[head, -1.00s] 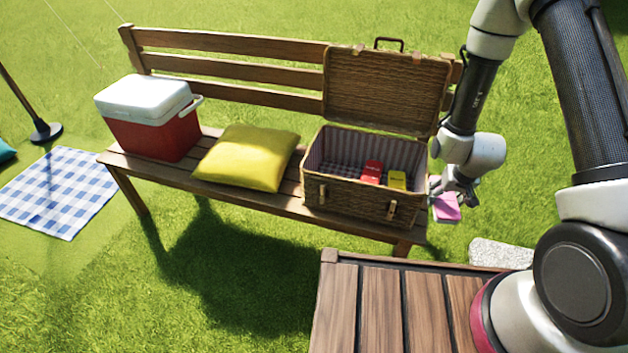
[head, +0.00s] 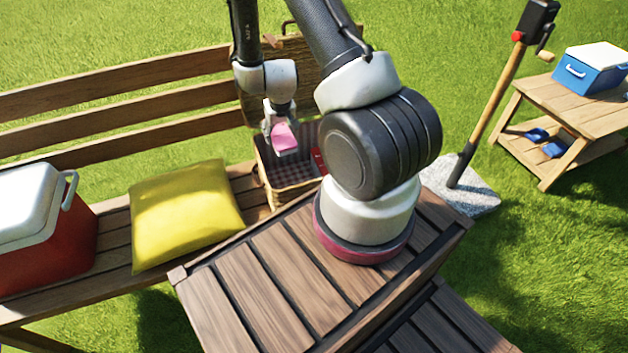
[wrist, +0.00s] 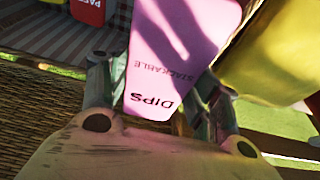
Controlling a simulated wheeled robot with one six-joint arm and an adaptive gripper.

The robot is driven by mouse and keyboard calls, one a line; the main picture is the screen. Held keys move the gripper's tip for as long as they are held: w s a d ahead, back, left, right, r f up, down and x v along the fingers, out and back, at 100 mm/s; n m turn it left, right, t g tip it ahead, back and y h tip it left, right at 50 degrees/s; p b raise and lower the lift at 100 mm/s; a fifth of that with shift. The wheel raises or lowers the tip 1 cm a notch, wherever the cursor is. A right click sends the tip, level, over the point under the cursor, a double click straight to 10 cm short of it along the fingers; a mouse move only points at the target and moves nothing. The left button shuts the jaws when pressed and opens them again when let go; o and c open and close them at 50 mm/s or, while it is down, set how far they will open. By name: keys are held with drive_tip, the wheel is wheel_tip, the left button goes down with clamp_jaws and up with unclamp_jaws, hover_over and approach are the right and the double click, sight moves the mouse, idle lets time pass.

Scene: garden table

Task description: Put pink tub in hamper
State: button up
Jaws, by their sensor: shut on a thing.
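The pink tub (head: 284,139) is held between the fingers of my gripper (head: 281,128). In the wrist view the tub (wrist: 178,50) fills the middle, with dark "DIPS" and "STACKABLE" lettering, between the fingers (wrist: 158,95). The wicker hamper (head: 268,181) stands open on the bench, its lid raised behind. In the head view the tub appears over the hamper's left part; its exact height above it is hard to tell. My arm hides the hamper's right side. A red item (head: 318,160) shows inside the hamper.
A yellow cushion (head: 185,214) lies on the bench left of the hamper, with a red cooler (head: 50,235) further left. In the wrist view, red (wrist: 88,10) and yellow items sit in the hamper. A side table (head: 590,95) with a blue cooler stands at right.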

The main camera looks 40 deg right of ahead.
drive_tip(key=shift+s+d+f+m, duration=0.15)
drive_tip(key=shift+d+m, duration=0.15)
drive_tip(key=shift+d, duration=0.9)
hover_over(290, 181)
drive_tip(key=s, duration=0.1)
drive_tip(key=f, duration=1.8)
drive_tip(key=shift+s+a+f, duration=0.1)
drive_tip(key=shift+a+f, duration=0.05)
drive_tip(key=shift+a, duration=0.05)
drive_tip(key=shift+f, duration=2.3)
drive_tip(key=shift+f, duration=0.15)
drive_tip(key=o, duration=1.1)
drive_tip(key=shift+o, duration=0.2)
